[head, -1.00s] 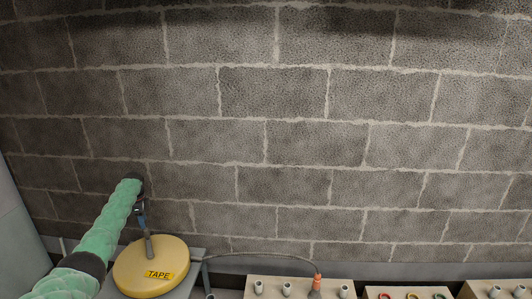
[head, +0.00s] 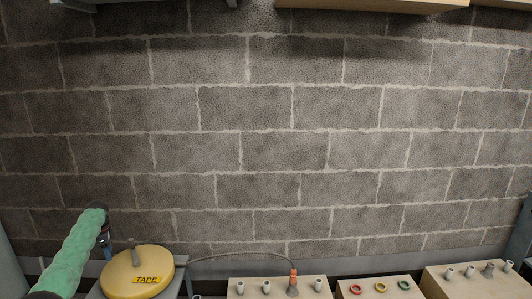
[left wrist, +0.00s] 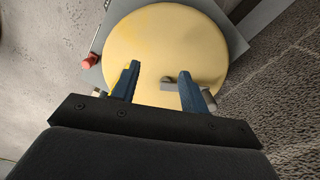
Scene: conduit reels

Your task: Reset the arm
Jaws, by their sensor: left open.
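A round yellow reel (head: 152,267) with a "TAPE" label lies on a grey stand at the lower left of the head view. A grey crank handle (head: 133,254) stands up from its top. My left gripper (head: 108,250), on the green-sleeved arm, is open just left of the handle. In the left wrist view the blue fingers (left wrist: 160,78) are apart over the yellow disc (left wrist: 165,40). The grey handle (left wrist: 176,84) shows by the right finger, and whether they touch is unclear. My right gripper is not in view.
A grey cable runs from the reel to an orange-collared plug (head: 293,280) on a wooden block (head: 262,296) with grey sockets. Another block (head: 385,296) holds coloured rings, and a third (head: 440,285) holds more sockets. A block wall (head: 300,150) stands behind; a shelf edge crosses the top.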

